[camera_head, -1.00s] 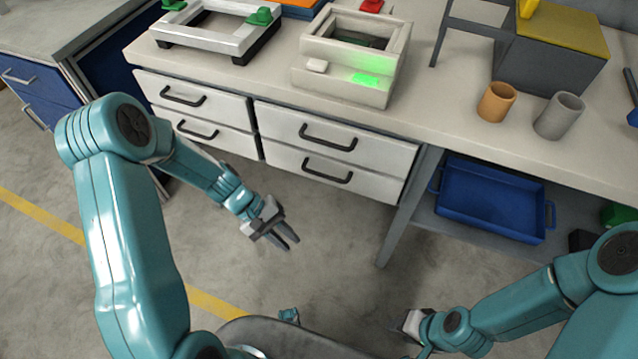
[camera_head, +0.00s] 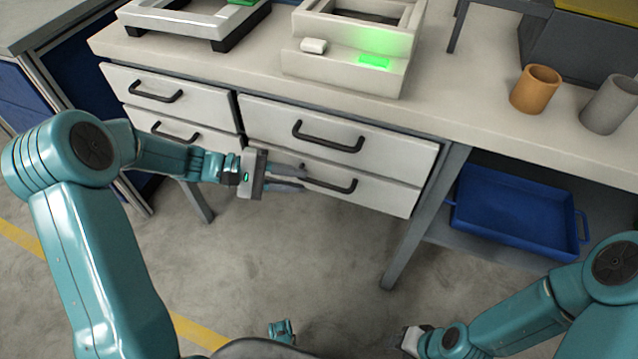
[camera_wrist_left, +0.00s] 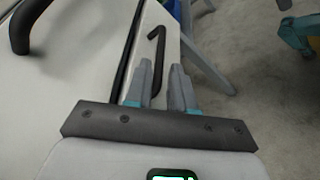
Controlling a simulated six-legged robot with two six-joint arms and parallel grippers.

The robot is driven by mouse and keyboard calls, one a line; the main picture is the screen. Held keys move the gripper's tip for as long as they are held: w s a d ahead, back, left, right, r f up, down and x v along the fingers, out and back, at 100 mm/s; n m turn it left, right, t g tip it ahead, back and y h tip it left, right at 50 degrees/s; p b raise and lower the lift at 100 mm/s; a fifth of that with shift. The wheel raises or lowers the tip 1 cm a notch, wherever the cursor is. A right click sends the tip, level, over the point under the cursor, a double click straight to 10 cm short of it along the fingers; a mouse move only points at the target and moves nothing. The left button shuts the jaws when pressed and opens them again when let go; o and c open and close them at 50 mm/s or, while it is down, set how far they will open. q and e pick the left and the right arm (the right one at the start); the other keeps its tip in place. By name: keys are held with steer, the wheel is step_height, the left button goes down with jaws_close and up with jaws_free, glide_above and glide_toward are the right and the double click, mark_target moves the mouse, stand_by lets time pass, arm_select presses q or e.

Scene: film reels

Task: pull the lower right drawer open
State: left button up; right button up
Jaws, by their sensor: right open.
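The lower right drawer (camera_head: 378,194) is white and shut, below the upper right drawer (camera_head: 390,148) under the bench top. Its black bar handle (camera_head: 332,186) shows just right of my left gripper (camera_head: 303,179). My left gripper is open, its two fingers apart and pointing right toward the handle's left end.
Two left drawers (camera_head: 170,92) are shut beside it. A table leg (camera_head: 408,245) stands right of the drawers, with a blue tray (camera_head: 520,212) on the lower shelf. A box with a green light (camera_head: 345,62) and an orange cup (camera_head: 535,90) stand on the bench. The floor in front is clear.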

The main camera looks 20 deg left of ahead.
mark_target(317, 184)
arm_select(q)
steer(key=x, duration=0.6)
steer(key=shift+b, duration=0.4)
arm_select(e)
steer(key=shift+s+d+f, duration=0.1)
steer(key=shift+s+f, duration=0.1)
steer(key=shift+f, duration=0.4)
arm_select(q)
steer(key=shift+a, duration=0.1)
jaws_close()
steer(key=shift+s, duration=0.15)
arm_select(e)
steer(key=shift+s, duration=0.15)
